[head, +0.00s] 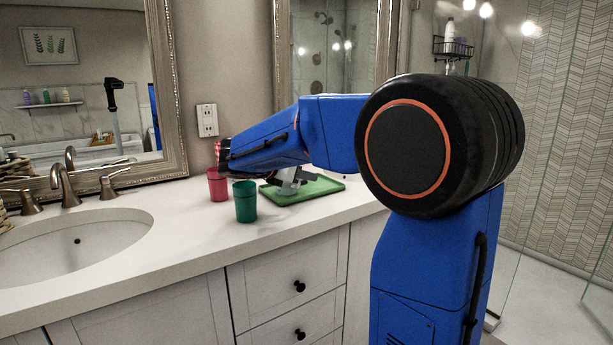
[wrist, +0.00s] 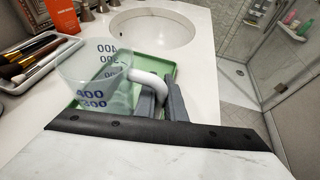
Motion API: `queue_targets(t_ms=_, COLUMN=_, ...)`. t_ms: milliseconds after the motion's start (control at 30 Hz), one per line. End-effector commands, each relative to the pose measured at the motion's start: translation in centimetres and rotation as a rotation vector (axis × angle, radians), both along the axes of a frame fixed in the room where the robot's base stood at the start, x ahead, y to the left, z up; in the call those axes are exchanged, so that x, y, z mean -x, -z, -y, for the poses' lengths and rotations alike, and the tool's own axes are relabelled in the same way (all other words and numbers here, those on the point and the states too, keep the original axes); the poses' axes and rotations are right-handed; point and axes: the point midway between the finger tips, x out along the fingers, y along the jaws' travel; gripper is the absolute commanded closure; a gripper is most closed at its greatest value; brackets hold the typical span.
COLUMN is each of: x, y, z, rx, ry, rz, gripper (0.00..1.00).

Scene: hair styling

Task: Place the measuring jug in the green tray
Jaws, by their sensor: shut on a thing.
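The measuring jug (wrist: 95,75) is clear with blue numbers and a white handle. My gripper (wrist: 163,98) is shut on its handle in the wrist view. The green tray (wrist: 167,72) shows behind and beneath the jug there. In the head view the green tray (head: 318,190) lies flat on the counter, and my gripper (head: 300,177) is low over it.
A red cup (head: 217,186) and a green cup (head: 245,203) stand left of the tray. The sink (head: 70,245) is further left. In the wrist view a holder with brushes (wrist: 30,58) and an orange package (wrist: 62,16) are at the left.

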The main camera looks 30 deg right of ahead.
Motion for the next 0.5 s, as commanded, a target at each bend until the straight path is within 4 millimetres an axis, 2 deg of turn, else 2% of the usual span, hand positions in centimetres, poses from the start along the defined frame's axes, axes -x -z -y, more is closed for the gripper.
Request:
queue_targets(t_ms=33, x=0.0, y=0.15, z=0.0, rx=0.0, ry=0.0, rz=-0.001, gripper=1.0)
queue_targets(t_ms=67, x=0.0, y=0.15, z=0.0, rx=0.0, ry=0.0, rz=-0.001, gripper=0.86)
queue_targets(t_ms=100, x=0.0, y=0.14, z=0.0, rx=0.0, ry=0.0, rz=0.0, gripper=0.76)
queue_targets(t_ms=133, x=0.0, y=0.13, z=0.0, rx=0.0, ry=0.0, rz=0.0, gripper=0.72)
queue_targets(t_ms=500, x=-0.01, y=-0.28, z=0.0, rx=0.0, ry=-0.001, rz=0.001, gripper=0.72)
